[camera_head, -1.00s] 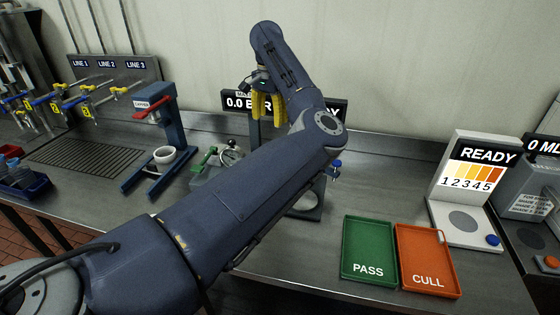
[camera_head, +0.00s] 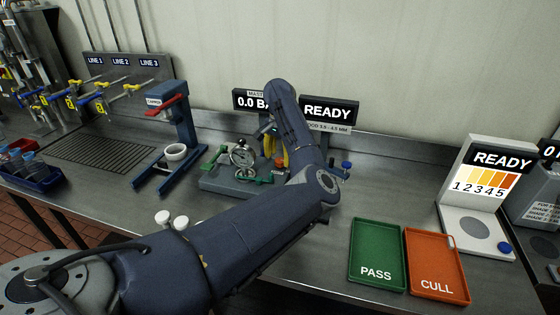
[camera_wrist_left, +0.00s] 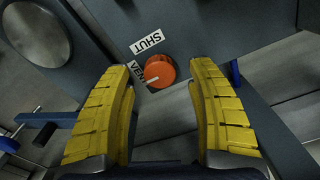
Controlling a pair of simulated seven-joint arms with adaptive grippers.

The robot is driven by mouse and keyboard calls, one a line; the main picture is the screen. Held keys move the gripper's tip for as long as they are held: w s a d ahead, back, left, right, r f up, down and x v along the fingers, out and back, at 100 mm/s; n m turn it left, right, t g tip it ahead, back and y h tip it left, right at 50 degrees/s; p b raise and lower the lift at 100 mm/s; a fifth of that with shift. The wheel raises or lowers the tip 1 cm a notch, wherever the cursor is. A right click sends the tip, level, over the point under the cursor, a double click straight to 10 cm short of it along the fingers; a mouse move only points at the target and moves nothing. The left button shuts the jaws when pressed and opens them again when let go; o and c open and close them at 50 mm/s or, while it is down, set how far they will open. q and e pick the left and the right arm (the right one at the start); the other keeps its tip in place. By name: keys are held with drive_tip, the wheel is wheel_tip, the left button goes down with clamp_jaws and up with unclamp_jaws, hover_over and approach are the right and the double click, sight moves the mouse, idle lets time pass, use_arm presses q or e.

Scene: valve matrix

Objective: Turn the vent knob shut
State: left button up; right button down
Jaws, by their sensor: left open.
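The vent knob (camera_wrist_left: 160,71) is a round orange-red knob with a pale pointer line, on a blue-grey plate in the left wrist view. A "SHUT" label (camera_wrist_left: 147,41) and a partly hidden label beginning "VE" (camera_wrist_left: 139,73) sit beside it. The pointer line lies towards the "VE" label's side. My left gripper (camera_wrist_left: 162,67) is open, its yellow fingers on either side of the knob in the picture; I cannot tell whether they touch it. In the head view the orange knob (camera_head: 280,163) shows small beside my left gripper (camera_head: 277,155). My right gripper is out of view.
A dial gauge (camera_head: 242,156) and green handles stand left of my gripper on the same rig. A blue stand (camera_head: 184,135) with a white ring is further left. A green PASS tray (camera_head: 376,297) and an orange CULL tray (camera_head: 437,295) lie to the right.

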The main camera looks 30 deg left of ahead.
use_arm(q)
drive_tip(key=shift+f, duration=0.8)
clamp_jaws()
